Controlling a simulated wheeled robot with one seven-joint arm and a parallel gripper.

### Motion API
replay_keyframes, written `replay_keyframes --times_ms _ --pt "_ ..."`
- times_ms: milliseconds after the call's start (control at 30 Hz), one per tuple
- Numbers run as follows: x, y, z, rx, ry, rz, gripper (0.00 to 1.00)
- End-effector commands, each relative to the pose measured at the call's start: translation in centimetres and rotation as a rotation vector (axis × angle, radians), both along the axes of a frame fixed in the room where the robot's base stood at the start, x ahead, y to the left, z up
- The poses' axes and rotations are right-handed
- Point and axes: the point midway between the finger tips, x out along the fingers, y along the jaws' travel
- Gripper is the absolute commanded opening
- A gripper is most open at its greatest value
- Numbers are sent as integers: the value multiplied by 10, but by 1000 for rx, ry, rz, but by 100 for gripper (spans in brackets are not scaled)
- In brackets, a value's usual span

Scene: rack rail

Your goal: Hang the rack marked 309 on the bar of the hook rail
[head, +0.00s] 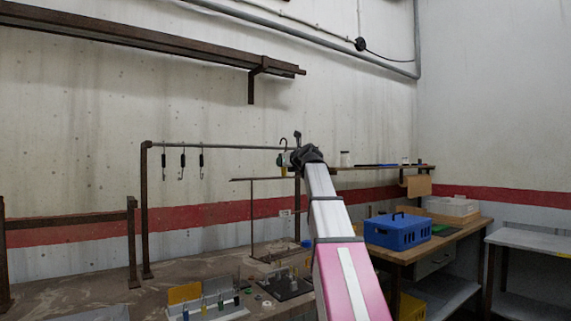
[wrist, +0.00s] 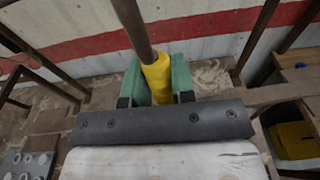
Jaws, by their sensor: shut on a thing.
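The hook rail's bar (head: 225,147) runs level on dark posts, with several dark S-shaped hooks (head: 182,160) hanging from its left part. My gripper (head: 293,158) is at the bar's right end. In the wrist view its green pads are shut on a yellow sleeve (wrist: 157,78) around a dark rod (wrist: 132,28). In the head view a dark hook (head: 284,143) rises just left of the gripper, close to the bar. I cannot tell whether it touches the bar. No 309 marking is readable, and whatever hangs below the sleeve is hidden.
Small racks with a yellow panel (head: 184,293) and tubes stand on the bench below. A thin stand (head: 252,220) rises behind them. A blue crate (head: 398,232) sits on the right-hand table. A wall shelf (head: 375,167) lies right of the gripper.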

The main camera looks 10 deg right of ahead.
Motion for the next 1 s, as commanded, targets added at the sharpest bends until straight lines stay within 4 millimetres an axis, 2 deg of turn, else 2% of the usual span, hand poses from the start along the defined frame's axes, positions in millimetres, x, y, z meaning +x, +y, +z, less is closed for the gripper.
replay_keyframes --times_ms 1000 --pt "54 22 1 0 -1 1 0"
